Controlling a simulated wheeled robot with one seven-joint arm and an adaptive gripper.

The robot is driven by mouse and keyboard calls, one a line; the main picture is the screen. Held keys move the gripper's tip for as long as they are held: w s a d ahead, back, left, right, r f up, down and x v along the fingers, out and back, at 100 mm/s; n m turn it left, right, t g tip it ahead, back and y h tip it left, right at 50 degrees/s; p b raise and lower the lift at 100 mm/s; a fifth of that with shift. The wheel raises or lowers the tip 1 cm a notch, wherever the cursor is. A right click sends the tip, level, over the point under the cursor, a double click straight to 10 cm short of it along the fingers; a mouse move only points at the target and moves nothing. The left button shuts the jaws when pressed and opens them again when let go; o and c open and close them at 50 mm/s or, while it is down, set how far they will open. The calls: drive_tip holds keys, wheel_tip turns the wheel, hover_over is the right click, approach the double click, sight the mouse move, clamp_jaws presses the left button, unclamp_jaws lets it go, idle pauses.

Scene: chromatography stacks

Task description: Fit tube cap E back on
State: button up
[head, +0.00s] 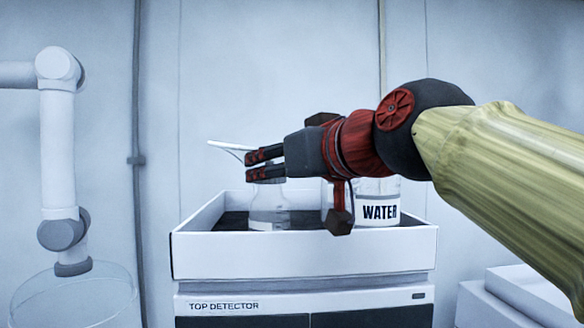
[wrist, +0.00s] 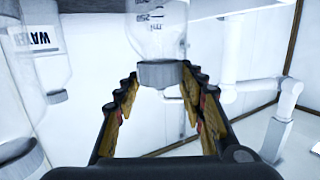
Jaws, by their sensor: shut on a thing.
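My gripper (head: 265,165) is above the tray in the head view, its two fingers pointing left. In the wrist view the gripper (wrist: 161,80) has its fingertips on either side of a grey cap (wrist: 163,74) and is shut on it. The cap lines up with the mouth of a clear graduated bottle (wrist: 163,38). I cannot tell whether it is seated or just above the rim. No letter shows on the cap. In the head view the bottle (head: 268,207) stands upright in the tray below the fingers. A thin white tube (head: 228,146) sticks out left of the fingertips.
The tray (head: 300,252) has raised white walls and sits on the top detector unit (head: 240,306). A bottle labelled WATER (head: 380,211) stands in it to the right, partly behind my wrist. A white jointed arm (head: 58,150) is at the left, clear of my gripper.

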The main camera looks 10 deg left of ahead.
drive_tip(key=shift+f+b, duration=0.4)
drive_tip(key=shift+b, duration=0.15)
drive_tip(key=o, duration=1.1)
drive_tip(key=o, duration=0.6)
drive_tip(key=shift+r, duration=0.1)
drive_tip(key=shift+r+p, duration=2.65)
drive_tip(key=shift+r, duration=0.75)
